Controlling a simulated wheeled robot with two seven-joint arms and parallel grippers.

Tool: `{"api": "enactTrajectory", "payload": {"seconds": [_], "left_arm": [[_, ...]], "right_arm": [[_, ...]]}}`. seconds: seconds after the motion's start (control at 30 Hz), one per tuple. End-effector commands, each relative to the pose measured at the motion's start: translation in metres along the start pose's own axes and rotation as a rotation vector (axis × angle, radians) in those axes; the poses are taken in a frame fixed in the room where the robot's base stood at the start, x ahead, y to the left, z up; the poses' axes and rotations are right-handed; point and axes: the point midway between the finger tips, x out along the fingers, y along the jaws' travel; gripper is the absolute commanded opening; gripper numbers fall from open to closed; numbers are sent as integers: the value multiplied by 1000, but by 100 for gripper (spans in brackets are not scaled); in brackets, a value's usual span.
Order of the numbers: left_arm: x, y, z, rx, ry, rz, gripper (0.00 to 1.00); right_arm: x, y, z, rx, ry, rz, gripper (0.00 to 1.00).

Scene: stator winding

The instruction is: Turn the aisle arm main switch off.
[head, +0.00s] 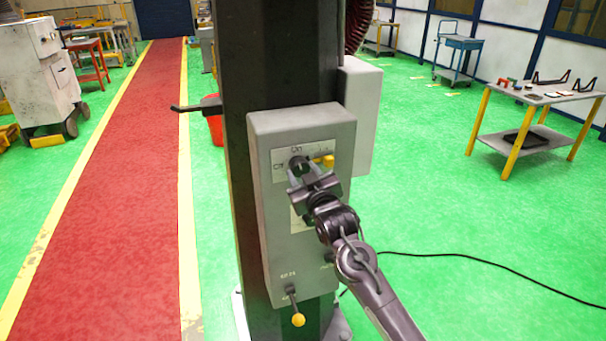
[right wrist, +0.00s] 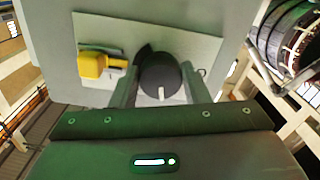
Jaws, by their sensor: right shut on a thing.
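The grey switch box (head: 262,215) is mounted on a dark column. Near its top is a pale label plate (head: 280,160) with "On" above and lettering at its left. The main switch is a black round knob, clear in the right wrist view (right wrist: 160,76), with a white mark pointing down in that picture. A yellow part (right wrist: 102,66) sits beside it on the plate. My right gripper (head: 300,170) is shut on the knob, one finger on each side. In the head view it hides much of the knob. My left gripper is not in view.
A yellow-tipped lever (head: 297,318) sticks out low on the box. A second grey box (head: 362,115) stands behind it. A black cable (head: 470,260) crosses the green floor. A table (head: 545,95) with parts stands at the right; a red aisle (head: 120,180) runs at the left.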

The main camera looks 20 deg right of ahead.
Motion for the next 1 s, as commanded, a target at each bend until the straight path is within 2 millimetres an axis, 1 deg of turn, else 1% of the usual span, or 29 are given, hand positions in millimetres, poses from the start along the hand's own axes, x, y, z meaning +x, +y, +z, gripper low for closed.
{"api": "enactTrajectory", "payload": {"seconds": [0.57,1.0], "left_arm": [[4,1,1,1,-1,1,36],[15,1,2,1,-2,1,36]], "right_arm": [[0,3,0,-553,1,1,19],[0,4,-1,-965,1,0,19]]}}
